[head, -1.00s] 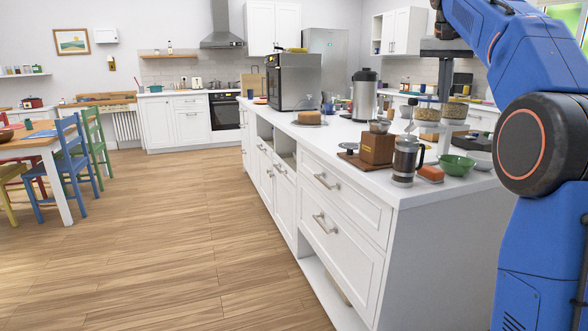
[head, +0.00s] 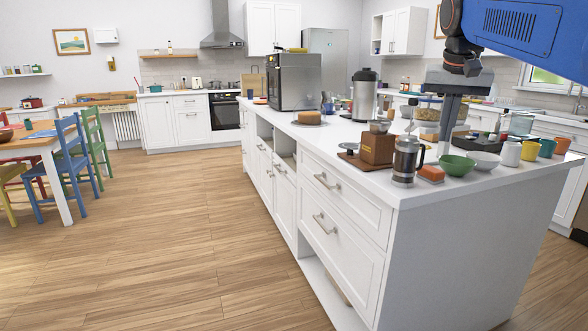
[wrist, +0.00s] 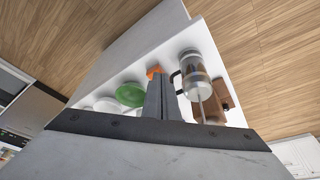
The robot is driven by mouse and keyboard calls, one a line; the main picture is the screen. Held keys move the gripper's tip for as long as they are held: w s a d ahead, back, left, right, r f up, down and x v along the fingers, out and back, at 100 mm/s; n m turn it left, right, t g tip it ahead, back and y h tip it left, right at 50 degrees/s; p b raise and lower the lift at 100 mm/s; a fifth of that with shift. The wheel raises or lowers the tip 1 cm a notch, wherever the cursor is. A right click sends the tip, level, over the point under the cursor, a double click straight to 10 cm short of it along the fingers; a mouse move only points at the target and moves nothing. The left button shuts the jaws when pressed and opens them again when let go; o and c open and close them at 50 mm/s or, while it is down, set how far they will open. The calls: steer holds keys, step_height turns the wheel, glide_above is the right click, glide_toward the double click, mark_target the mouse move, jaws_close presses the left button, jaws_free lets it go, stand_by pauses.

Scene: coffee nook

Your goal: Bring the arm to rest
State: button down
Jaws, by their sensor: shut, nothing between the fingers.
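My gripper (head: 447,148) points straight down above the right end of the white island counter (head: 400,190). Its fingers are together with nothing between them. In the head view the fingertips show just behind the green bowl (head: 456,165). In the wrist view my shut fingers (wrist: 163,90) show in the middle, with the green bowl (wrist: 130,94) on one side and the French press (wrist: 194,75) on the other. My blue arm reaches in from the upper right in the head view.
By the fingers on the counter stand the French press (head: 405,161), a wooden coffee grinder (head: 377,147), an orange block (head: 431,173), a white bowl (head: 484,160) and several mugs (head: 530,150). Farther back are a silver urn (head: 364,95) and an oven-like machine (head: 294,80).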

steer(key=s+a+f+n, duration=0.2)
steer(key=s+a+f, duration=0.1)
steer(key=s+f, duration=1.1)
steer(key=s+a+f+n+t+y, duration=0.1)
steer(key=s+a+f+n, duration=0.1)
steer(key=s+f, duration=1.2)
step_height(320, 180, down, 5)
steer(key=shift+s+a+f+n, duration=0.2)
steer(key=shift+s+a+n, duration=0.2)
steer(key=shift+a, duration=0.5)
